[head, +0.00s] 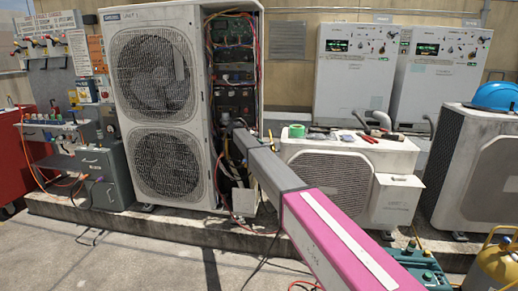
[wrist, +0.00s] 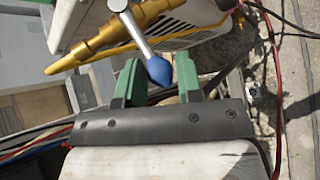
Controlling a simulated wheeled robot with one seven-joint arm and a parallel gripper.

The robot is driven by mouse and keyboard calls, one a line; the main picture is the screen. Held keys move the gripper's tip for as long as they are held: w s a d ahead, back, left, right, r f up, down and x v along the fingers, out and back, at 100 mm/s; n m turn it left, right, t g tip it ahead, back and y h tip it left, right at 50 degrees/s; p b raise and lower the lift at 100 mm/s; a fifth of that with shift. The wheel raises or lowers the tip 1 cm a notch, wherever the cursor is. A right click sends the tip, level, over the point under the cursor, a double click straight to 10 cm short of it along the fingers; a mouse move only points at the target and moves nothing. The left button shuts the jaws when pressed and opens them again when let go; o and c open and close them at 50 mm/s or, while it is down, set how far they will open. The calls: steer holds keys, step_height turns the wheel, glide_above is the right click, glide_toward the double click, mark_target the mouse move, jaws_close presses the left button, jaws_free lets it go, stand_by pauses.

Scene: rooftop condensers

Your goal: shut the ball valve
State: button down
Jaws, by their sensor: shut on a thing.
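The ball valve (wrist: 110,38) shows in the wrist view as a brass-coloured body on a pipe, at the upper left. Its grey lever (wrist: 136,34) runs down from a round pivot to a blue tip (wrist: 159,70). My gripper (wrist: 158,76) has two green fingers, one on each side of the blue tip, and is shut on it. In the head view my gripper (head: 236,127) is at the open right side of the tall condenser (head: 160,100). The valve and lever cannot be made out there.
Cables and wiring (head: 235,70) fill the open cabinet around my gripper. A low condenser unit (head: 340,175) with tools on top stands to the right of my arm. A grey toolbox (head: 100,175) stands at the left. The floor at the front left is mostly clear.

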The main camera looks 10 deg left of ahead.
stand_by(0.5)
steer(key=c, duration=0.8)
jaws_free()
steer(key=shift+w, duration=0.1)
steer(key=v, duration=1.1)
steer(key=shift+w+d+r, duration=0.1)
steer(key=shift+d, duration=0.05)
